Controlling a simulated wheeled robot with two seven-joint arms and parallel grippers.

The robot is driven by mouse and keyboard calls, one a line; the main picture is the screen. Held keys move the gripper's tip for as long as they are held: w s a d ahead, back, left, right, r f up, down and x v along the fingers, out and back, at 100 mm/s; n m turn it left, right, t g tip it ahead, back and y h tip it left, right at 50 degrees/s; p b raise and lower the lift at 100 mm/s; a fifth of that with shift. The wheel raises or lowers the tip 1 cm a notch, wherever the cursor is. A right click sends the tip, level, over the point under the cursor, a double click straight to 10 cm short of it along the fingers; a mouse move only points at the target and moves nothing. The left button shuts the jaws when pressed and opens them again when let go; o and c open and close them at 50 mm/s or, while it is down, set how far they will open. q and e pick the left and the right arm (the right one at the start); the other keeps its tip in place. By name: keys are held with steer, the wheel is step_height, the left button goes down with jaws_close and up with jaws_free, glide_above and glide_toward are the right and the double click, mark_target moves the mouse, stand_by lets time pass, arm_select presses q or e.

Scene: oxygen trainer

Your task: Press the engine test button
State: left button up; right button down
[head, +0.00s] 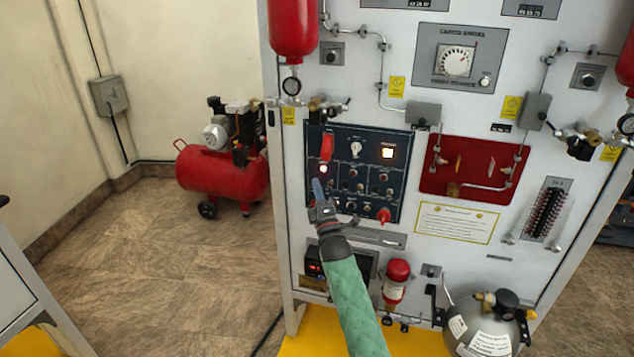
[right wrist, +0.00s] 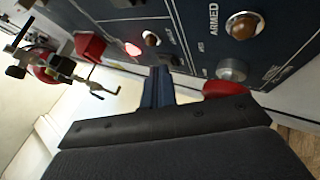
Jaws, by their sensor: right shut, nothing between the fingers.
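The dark blue control panel (head: 372,172) is on the left part of the upright trainer board. I cannot read which control is the engine test button. My right gripper (head: 318,188) is shut and empty, its fingertips just below the red light at the panel's left side. In the right wrist view the closed fingers (right wrist: 160,80) point at the panel, near the glowing light (right wrist: 132,49). I cannot tell whether they touch it. My left gripper is not in view.
A red knob (head: 384,214) sits at the panel's lower right. A red recessed plate (head: 472,168) with pipes is right of the panel. A red cylinder (head: 293,30) hangs above left. A red compressor (head: 222,170) stands on the floor left of the board.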

stand_by(0.5)
steer(key=shift+s+a+r, duration=0.1)
steer(key=shift+s+a, duration=0.05)
steer(key=shift+s, duration=0.55)
steer(key=s, duration=0.1)
steer(key=s+a+p, duration=0.1)
steer(key=s, duration=0.2)
steer(key=shift+s+a+p, duration=0.35)
stand_by(0.5)
